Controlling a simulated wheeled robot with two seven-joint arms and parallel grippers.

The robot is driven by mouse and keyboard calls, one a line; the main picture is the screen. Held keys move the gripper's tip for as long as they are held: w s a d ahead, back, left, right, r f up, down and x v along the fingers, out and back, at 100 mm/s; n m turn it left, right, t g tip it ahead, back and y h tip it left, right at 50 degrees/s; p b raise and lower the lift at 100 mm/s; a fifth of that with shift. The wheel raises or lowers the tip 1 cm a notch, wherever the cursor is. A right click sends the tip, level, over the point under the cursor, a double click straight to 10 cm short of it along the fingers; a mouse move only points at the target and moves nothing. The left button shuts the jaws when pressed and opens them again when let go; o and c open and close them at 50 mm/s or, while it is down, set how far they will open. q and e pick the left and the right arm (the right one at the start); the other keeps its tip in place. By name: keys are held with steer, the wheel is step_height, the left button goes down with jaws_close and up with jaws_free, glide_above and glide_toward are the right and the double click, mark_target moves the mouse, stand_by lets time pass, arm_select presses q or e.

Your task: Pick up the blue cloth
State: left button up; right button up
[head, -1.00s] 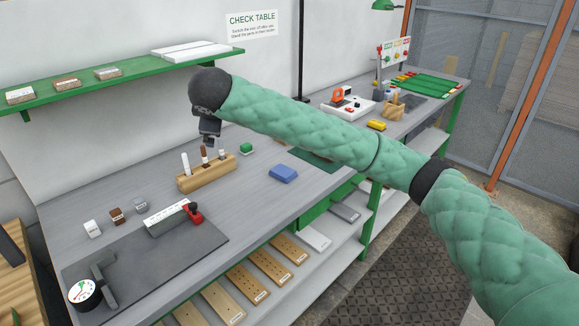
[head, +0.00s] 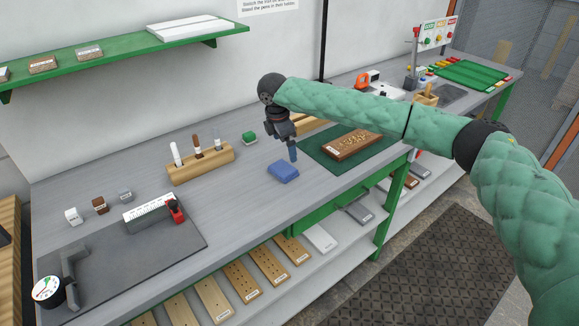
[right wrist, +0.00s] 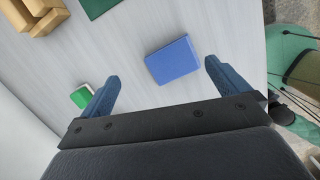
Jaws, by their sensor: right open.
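The blue cloth (head: 283,171) lies folded flat on the grey table, in front of the green block. In the right wrist view the cloth (right wrist: 173,61) lies beyond the fingertips, nearer the right finger. My right gripper (head: 293,155) hangs just above and behind the cloth in the head view, apart from it. In the right wrist view my right gripper (right wrist: 158,72) is open with nothing between its fingers. My left gripper is not in view.
A green block (head: 249,138) and a wooden pen holder (head: 201,165) stand left of the gripper. A green mat (head: 318,155) with a wooden board (head: 352,144) lies right of the cloth. The table's front edge is close to the cloth.

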mark_target(283, 168)
steer(key=shift+s+a+n, duration=0.1)
steer(key=shift+s+n, duration=0.15)
steer(key=shift+n, duration=0.25)
steer(key=shift+s+a+r+n, duration=0.1)
steer(key=shift+s+a+n, duration=0.2)
steer(key=shift+n, duration=0.4)
steer(key=shift+d+n, duration=0.2)
steer(key=shift+n, duration=0.2)
steer(key=shift+w+d+f+g, duration=0.1)
steer(key=shift+f+g, duration=0.2)
steer(key=shift+f, duration=0.25)
steer(key=shift+f+p, duration=0.6)
steer(key=shift+f, duration=0.4)
steer(key=f, duration=0.1)
steer(key=f+p, duration=0.2)
steer(key=shift+s+a+f, duration=0.25)
steer(key=shift+s, duration=0.1)
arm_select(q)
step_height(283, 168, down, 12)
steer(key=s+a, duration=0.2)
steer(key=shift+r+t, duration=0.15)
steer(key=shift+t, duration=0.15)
arm_select(e)
steer(key=shift+w+f, duration=0.1)
steer(key=shift+f, duration=0.65)
steer(key=shift+d, duration=0.1)
steer(key=c, duration=0.9)
